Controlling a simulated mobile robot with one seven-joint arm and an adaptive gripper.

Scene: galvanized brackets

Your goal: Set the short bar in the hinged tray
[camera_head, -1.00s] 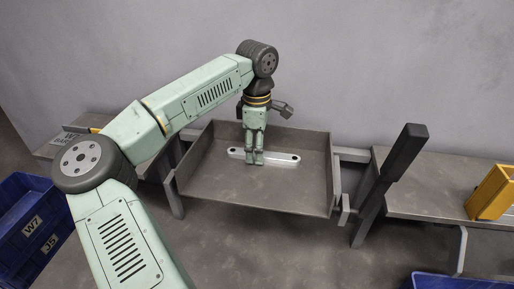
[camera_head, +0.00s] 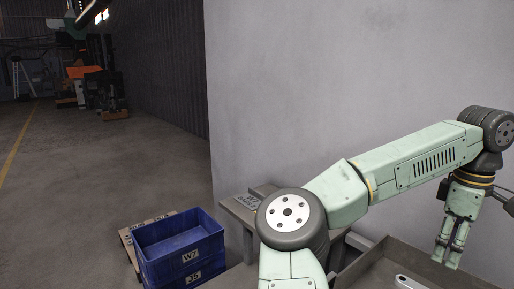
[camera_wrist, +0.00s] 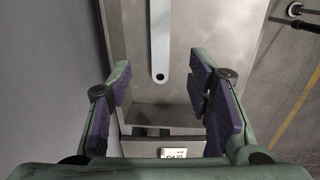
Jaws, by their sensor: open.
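The short bar (camera_wrist: 160,40) is a flat pale metal strip with a rounded, holed end. It lies on the floor of the grey hinged tray (camera_wrist: 208,25). In the head view only one end of the bar (camera_head: 409,283) shows at the bottom edge, and the tray (camera_head: 362,263) is cut off at the lower right. My gripper (camera_head: 445,264) points down over the tray, above and to the right of that bar end. In the wrist view my gripper (camera_wrist: 160,85) is open and empty, its purple-padded fingers apart on either side of the bar's line.
A plain wall (camera_head: 300,90) rises behind. Open floor (camera_head: 90,170) lies at the far left.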

